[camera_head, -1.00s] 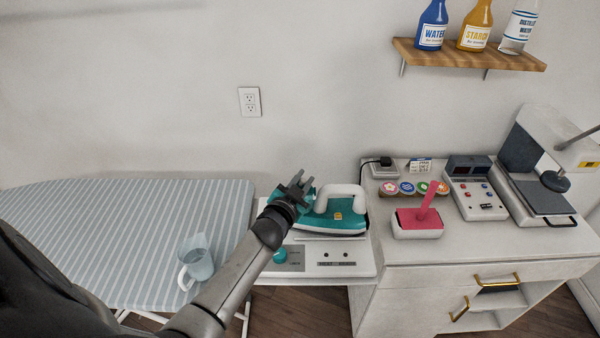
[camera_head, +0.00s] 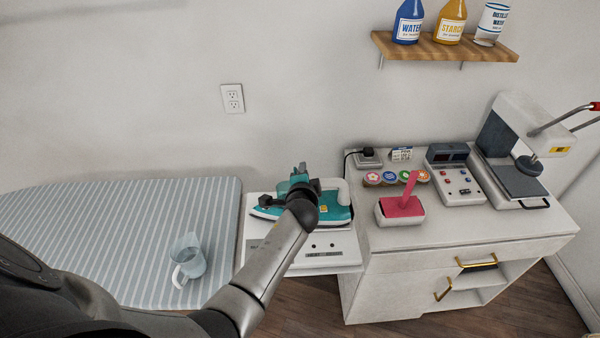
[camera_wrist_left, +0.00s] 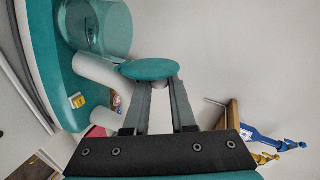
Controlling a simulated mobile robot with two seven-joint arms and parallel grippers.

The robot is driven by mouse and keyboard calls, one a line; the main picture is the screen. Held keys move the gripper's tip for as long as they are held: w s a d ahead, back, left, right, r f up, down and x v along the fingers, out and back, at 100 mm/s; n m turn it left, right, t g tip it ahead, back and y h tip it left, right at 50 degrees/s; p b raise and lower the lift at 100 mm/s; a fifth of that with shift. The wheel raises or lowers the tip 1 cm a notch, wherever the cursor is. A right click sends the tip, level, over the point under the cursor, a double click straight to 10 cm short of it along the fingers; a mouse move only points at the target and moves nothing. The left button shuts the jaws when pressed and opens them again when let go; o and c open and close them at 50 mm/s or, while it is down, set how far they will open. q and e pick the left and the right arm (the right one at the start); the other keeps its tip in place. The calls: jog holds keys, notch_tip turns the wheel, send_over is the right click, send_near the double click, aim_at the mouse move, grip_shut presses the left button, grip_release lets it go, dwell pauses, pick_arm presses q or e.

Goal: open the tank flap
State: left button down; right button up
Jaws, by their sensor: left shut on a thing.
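The teal iron (camera_head: 336,214) with its white handle (camera_head: 343,190) sits on the white station at the left of the cabinet. My left gripper (camera_head: 299,170) is over the iron, with the wrist in front of part of it. In the left wrist view, my gripper (camera_wrist_left: 162,88) is shut on the teal oval tank flap (camera_wrist_left: 148,69), its fingertips at a small grey tab under it. The clear teal tank (camera_wrist_left: 95,28) and the white handle (camera_wrist_left: 100,75) are beside the flap. I cannot tell how far the flap stands open. My right gripper is not in view.
A clear pitcher (camera_head: 188,260) stands on the striped ironing board (camera_head: 90,225) at the left. A pink-topped white box (camera_head: 400,208) and a control unit (camera_head: 456,182) stand on the cabinet. Bottles stand on the wall shelf (camera_head: 440,50).

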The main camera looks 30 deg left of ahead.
pick_arm(q)
jog(key=shift+w+d+m+y, duration=0.2)
jog(key=shift+m+y, duration=0.1)
jog(key=shift+m, duration=0.1)
dwell(0.3)
jog(key=c, duration=0.9)
grip_release()
jog(key=shift+o, duration=0.6)
jog(key=shift+s+d+f+g, duration=0.1)
jog(key=shift+g, duration=0.2)
jog(key=shift+s+f, duration=0.1)
